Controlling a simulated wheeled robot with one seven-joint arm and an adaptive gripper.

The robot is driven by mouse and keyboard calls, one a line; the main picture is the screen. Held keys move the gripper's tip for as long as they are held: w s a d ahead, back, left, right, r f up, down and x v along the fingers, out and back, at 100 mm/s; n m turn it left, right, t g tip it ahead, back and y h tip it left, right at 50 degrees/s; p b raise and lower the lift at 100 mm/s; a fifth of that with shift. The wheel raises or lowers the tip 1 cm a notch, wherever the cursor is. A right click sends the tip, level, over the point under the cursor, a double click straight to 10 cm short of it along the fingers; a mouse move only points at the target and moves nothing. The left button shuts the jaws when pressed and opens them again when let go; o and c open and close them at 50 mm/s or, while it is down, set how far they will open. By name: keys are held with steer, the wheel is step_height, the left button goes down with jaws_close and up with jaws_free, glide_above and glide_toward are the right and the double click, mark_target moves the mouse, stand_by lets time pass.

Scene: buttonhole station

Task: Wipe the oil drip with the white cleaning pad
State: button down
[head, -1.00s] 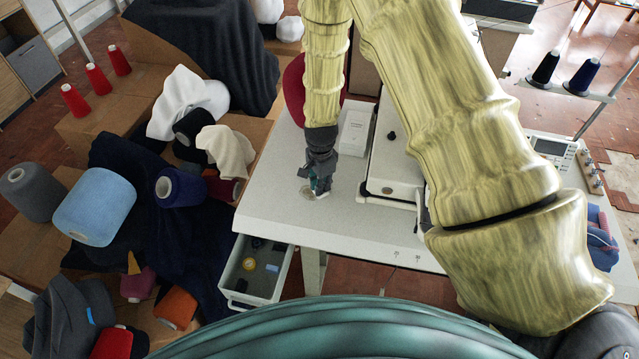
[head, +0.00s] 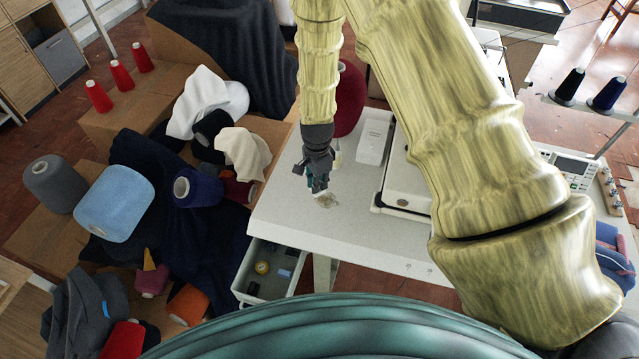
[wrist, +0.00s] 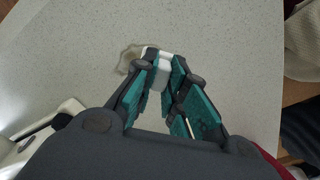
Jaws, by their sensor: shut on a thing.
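My gripper (head: 319,188) points down over the worktable and is shut on the white cleaning pad (wrist: 160,72). In the wrist view the pad sits between the teal fingers (wrist: 162,95). In the head view only a small white bit of the pad shows under the fingertips. The oil drip (head: 329,202) is a faint brownish smear on the pale tabletop, just right of the fingertips. It also shows in the wrist view (wrist: 128,60), at the pad's upper left edge. The pad overlaps part of it; I cannot tell whether the pad presses on the table.
A white box (head: 375,142) and the white machine (head: 408,183) stand right of my gripper on the worktable (head: 290,222). An open drawer (head: 262,298) juts out below the front edge. Yarn cones and cloth crowd the left. The tabletop in front is clear.

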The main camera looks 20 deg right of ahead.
steer(key=r, duration=0.1)
steer(key=r+p, duration=0.1)
steer(key=shift+w+r, duration=0.2)
steer(key=shift+r, duration=0.1)
steer(key=shift+s+r+p, duration=0.15)
steer(key=shift+r+p, duration=0.6)
steer(key=shift+r, duration=0.25)
steer(key=shift+f, duration=0.15)
